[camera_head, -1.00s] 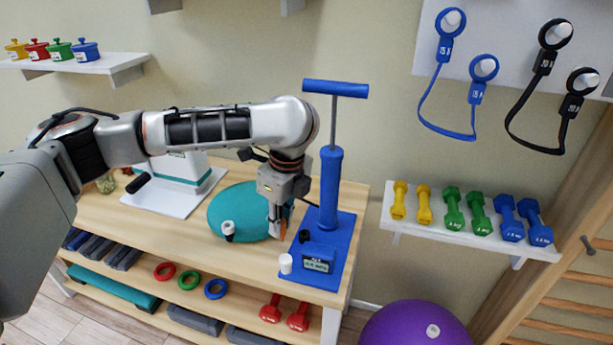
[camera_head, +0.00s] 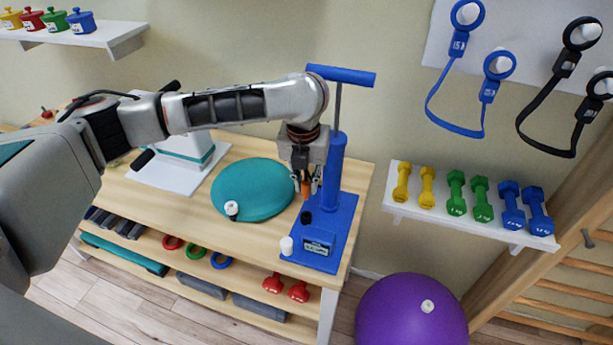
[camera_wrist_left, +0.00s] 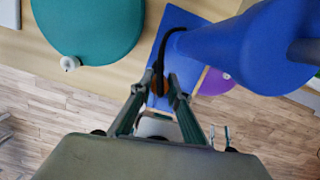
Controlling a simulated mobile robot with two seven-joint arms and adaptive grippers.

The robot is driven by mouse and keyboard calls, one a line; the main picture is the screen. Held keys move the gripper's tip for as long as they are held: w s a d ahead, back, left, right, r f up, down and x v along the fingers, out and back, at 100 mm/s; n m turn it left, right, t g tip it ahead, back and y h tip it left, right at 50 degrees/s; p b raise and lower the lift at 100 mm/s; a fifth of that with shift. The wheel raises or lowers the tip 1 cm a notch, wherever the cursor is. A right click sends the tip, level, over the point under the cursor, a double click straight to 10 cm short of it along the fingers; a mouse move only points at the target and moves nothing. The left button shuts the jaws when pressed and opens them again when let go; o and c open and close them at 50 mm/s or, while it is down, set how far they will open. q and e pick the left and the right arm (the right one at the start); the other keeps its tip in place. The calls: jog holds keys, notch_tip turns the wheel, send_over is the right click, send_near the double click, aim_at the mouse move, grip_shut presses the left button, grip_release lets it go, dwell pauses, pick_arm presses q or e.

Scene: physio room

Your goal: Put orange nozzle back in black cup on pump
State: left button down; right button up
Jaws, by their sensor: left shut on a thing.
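The orange nozzle (camera_head: 305,188) is held between the fingers of my left gripper (camera_head: 306,186), pointing down. It also shows in the left wrist view (camera_wrist_left: 160,88) between the fingertips, mostly hidden by them. The blue pump (camera_head: 332,180) stands on its blue base plate (camera_head: 334,238) at the right end of the table. The black cup (camera_head: 306,217) sits on that plate, just below the nozzle in the head view. A gap shows between nozzle and cup. My right gripper is not in view.
A teal cushion (camera_head: 255,185) with a white valve (camera_head: 232,209) lies left of the pump. The pump's tall column and blue T-handle (camera_head: 341,75) rise close beside my left gripper. A dumbbell shelf (camera_head: 470,227) is to the right.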

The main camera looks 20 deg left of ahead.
aim_at(306, 199)
pick_arm(q)
jog(key=shift+f, duration=2.75)
jog(key=shift+f, duration=0.2)
jog(key=shift+f, duration=0.6)
jog(key=shift+f, duration=0.3)
jog(key=shift+f, duration=0.4)
jog(key=c, duration=1.8)
grip_release()
jog(key=shift+c, duration=0.2)
